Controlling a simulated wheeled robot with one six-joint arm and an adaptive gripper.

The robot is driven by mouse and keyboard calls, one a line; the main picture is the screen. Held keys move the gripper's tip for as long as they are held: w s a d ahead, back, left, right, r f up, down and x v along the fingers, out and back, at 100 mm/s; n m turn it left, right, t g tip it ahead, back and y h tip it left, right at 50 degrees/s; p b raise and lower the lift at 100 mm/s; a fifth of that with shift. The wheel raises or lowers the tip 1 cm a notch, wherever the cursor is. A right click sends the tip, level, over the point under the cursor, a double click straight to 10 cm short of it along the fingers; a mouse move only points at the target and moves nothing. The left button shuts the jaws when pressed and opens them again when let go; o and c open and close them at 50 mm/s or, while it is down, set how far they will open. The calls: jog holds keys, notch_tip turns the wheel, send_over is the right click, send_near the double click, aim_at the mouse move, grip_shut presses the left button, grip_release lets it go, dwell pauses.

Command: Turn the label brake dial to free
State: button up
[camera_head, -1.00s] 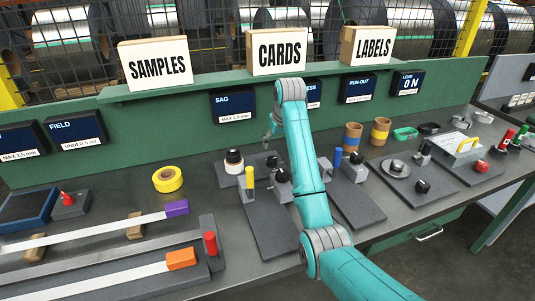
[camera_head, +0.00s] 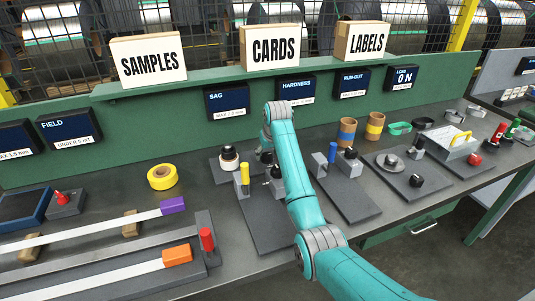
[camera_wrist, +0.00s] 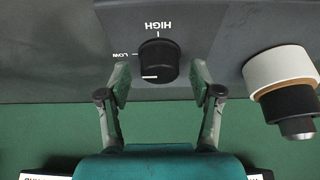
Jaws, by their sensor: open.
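In the wrist view a black dial (camera_wrist: 158,62) sits on a grey plate, its HIGH and LOW marks upside down. Its white pointer line lies on the side away from HIGH, nearest the green wall. My gripper (camera_wrist: 160,72) is open, with one finger on each side of this dial; I cannot tell whether they touch it. In the head view my wrist (camera_head: 278,112) hides most of the gripper and dial. I read no label brake or free marking. Other black knobs stand on the middle plate (camera_head: 352,196) and right plate (camera_head: 386,176).
A yellow-topped post (camera_head: 244,176) stands in front. The green back panel (camera_head: 190,135) carries screens and is close behind. Yellow tape (camera_head: 162,177) lies left.

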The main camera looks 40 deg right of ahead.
jog(key=c, duration=1.2)
jog(key=shift+o, duration=0.2)
jog(key=shift+n, duration=0.3)
jog(key=n+y, duration=0.1)
jog(key=n, duration=0.2)
jog(key=shift+d+y, duration=0.15)
jog(key=shift+y, duration=0.15)
jog(key=n, duration=0.2)
jog(key=n+y, duration=0.1)
jog(key=n, duration=0.2)
jog(key=shift+y, duration=0.3)
jog(key=n, duration=0.2)
jog(key=n+g+y, duration=0.1)
jog(key=n, duration=0.1)
jog(key=shift+w+d+y, duration=0.1)
jog(key=shift+y, duration=0.2)
jog(key=n+g, duration=0.1)
jog(key=n, duration=0.4)
jog(key=shift+g+y, duration=0.4)
jog(key=shift+n, duration=0.3)
